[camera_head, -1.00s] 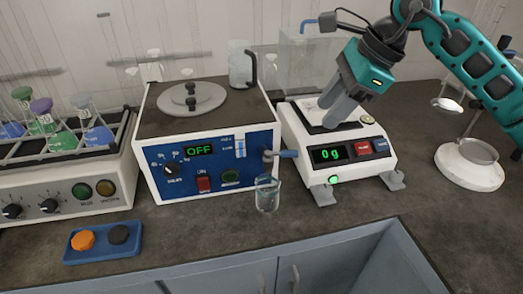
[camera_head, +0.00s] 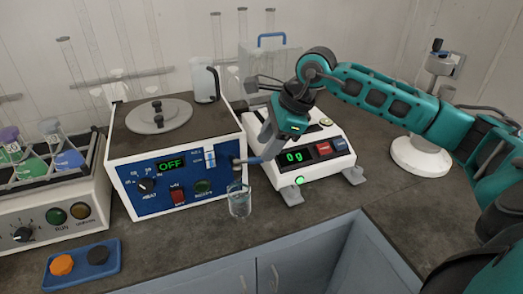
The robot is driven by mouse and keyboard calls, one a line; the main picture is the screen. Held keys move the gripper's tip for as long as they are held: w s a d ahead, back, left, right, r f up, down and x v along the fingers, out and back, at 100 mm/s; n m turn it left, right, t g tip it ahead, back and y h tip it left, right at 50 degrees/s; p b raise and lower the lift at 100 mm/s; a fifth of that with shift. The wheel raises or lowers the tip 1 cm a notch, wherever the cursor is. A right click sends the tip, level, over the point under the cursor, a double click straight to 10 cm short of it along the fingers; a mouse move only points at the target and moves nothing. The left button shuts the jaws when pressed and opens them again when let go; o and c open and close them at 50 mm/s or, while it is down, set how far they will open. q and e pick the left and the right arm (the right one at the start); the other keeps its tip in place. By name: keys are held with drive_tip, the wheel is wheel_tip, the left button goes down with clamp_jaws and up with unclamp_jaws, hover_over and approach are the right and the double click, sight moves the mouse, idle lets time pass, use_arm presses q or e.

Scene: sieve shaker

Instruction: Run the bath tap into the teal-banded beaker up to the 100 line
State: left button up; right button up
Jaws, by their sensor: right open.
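A small clear beaker (camera_head: 240,203) stands upright on the bench, below the bath's tap (camera_head: 243,161) at the bath's front right corner. I cannot make out its band, its 100 line or its water level. The blue-fronted bath (camera_head: 146,190) shows a green OFF. My right gripper (camera_head: 265,146) points down beside the tap's lever, between bath and scale. It is open; the small view does not show whether a finger touches the lever. My left gripper is out of view.
A scale (camera_head: 338,151) reading 0 g stands close on the right. A blue tray (camera_head: 82,266) with orange and black pieces lies at the front left. A flask shaker (camera_head: 50,220) stands at left. An open cabinet is below the bench edge.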

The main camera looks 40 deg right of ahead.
sight(258, 158)
drive_tip(key=shift+x, duration=1.75)
clamp_jaws()
